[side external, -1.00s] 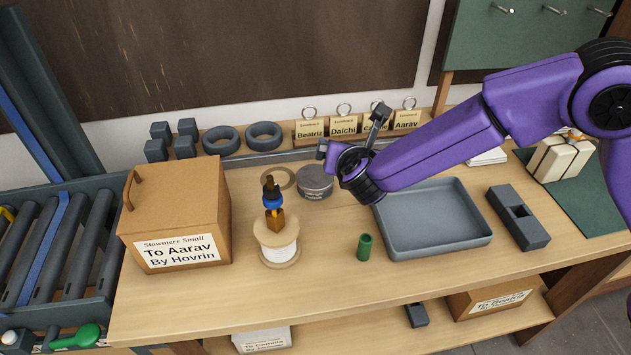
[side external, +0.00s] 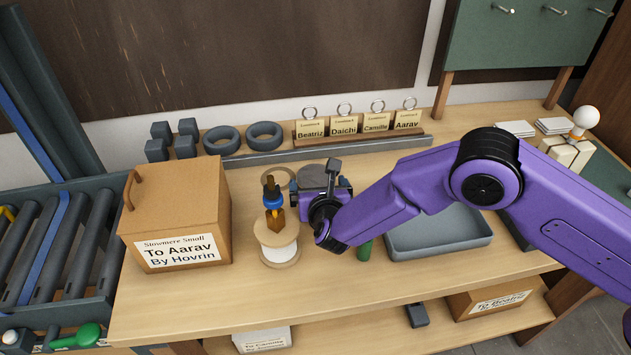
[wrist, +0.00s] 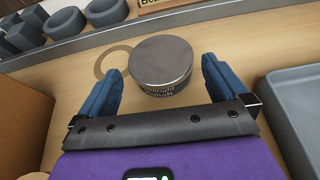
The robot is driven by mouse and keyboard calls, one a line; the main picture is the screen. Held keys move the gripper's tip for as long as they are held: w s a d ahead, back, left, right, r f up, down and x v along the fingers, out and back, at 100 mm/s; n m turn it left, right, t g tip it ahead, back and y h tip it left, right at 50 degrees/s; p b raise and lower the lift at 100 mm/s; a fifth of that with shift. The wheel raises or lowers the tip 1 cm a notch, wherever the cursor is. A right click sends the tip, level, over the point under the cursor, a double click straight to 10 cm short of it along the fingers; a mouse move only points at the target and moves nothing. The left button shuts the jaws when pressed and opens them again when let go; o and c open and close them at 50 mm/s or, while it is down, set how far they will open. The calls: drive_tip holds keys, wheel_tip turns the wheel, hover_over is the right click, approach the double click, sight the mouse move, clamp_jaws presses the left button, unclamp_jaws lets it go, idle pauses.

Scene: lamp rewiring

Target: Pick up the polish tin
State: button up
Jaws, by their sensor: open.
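The polish tin (wrist: 161,65) is a round grey metal tin with a dark label reading "Polish". It stands on the wooden bench top in the wrist view, just beyond my open fingertips and roughly centred between them. My gripper (wrist: 157,88) has its two blue-padded fingers spread wide, with nothing between them. In the side external view the tin (side external: 314,177) is mostly hidden behind my gripper (side external: 325,187), which is close to it on the near side. I cannot tell the exact height of the fingers above the bench.
A green cylinder (side external: 365,247) and a grey tray (side external: 440,235) are right. A metal rail (side external: 300,152) runs behind.

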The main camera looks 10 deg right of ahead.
sight(316, 178)
drive_tip(key=shift+x, duration=3.1)
drive_tip(key=c, duration=0.8)
